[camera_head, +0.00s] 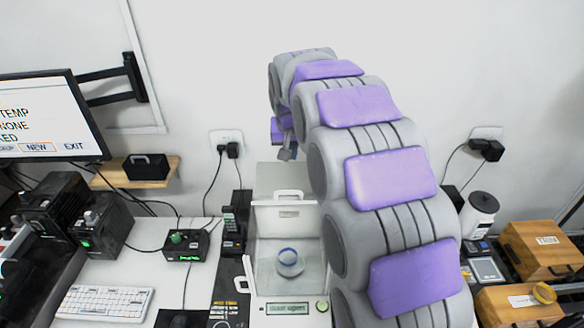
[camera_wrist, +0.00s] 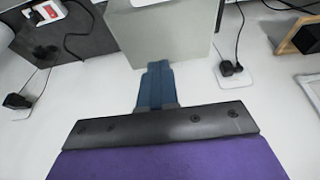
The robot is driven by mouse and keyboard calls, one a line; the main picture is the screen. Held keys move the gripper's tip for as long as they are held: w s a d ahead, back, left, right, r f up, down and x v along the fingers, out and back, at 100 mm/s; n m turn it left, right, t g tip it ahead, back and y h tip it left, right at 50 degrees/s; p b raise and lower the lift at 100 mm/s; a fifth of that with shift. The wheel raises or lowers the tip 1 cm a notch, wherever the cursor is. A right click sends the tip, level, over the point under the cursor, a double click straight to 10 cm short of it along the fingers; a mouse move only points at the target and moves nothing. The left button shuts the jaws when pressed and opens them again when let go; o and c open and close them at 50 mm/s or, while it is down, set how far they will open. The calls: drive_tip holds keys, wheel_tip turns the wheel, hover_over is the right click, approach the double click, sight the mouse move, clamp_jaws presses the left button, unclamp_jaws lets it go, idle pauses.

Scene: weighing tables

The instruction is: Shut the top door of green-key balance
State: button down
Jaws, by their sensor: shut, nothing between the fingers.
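The balance with the green key (camera_head: 322,306) stands at bottom centre in the head view, with a clear-walled chamber (camera_head: 262,268). Its top door's white handle (camera_head: 288,195) is at the rear edge of the chamber, and the door appears slid back, open. A blue-rimmed round dish (camera_head: 289,262) sits inside. My gripper (camera_head: 287,154) is above and behind the balance's rear, apart from the handle. In the wrist view its blue fingers (camera_wrist: 155,85) are together and empty, by the grey-green housing (camera_wrist: 165,35). My arm hides the balance's right side.
A side handle (camera_head: 243,272) stands out at the chamber's left. A control box with a green knob (camera_head: 185,245), a keyboard (camera_head: 105,302) and a monitor (camera_head: 45,118) are to the left. Wooden boxes (camera_head: 540,250) are at right. Wall plugs (camera_head: 232,149) and cables hang behind.

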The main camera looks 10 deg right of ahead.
drive_tip(key=b, duration=0.1)
approach(291, 189)
drive_tip(key=w+a+r, duration=0.1)
drive_tip(key=w+a, duration=0.1)
drive_tip(key=w, duration=0.1)
drive_tip(key=d+f, duration=0.1)
drive_tip(key=w+d+f, duration=0.1)
drive_tip(key=f, duration=0.1)
drive_tip(key=shift+d+f+b, duration=0.1)
drive_tip(key=shift+f+b, duration=0.2)
drive_tip(key=shift+b, duration=0.1)
drive_tip(key=shift+s+d+f, duration=0.1)
drive_tip(key=shift+s+f, duration=0.1)
drive_tip(key=shift+f, duration=0.05)
drive_tip(key=s+a, duration=0.1)
drive_tip(key=s+a+b, duration=0.1)
drive_tip(key=s, duration=0.1)
drive_tip(key=shift+s+f, duration=0.1)
drive_tip(key=shift+f, duration=0.1)
drive_tip(key=shift+s+a, duration=0.1)
drive_tip(key=shift+a, duration=0.15)
drive_tip(key=shift+d, duration=0.7)
drive_tip(key=shift+s, duration=0.4)
drive_tip(key=s+a+p, duration=0.1)
drive_tip(key=s+a, duration=0.3)
drive_tip(key=s, duration=1.2)
drive_tip(key=shift+s, duration=0.25)
drive_tip(key=shift+s+d+f, duration=0.1)
drive_tip(key=shift+f, duration=0.05)
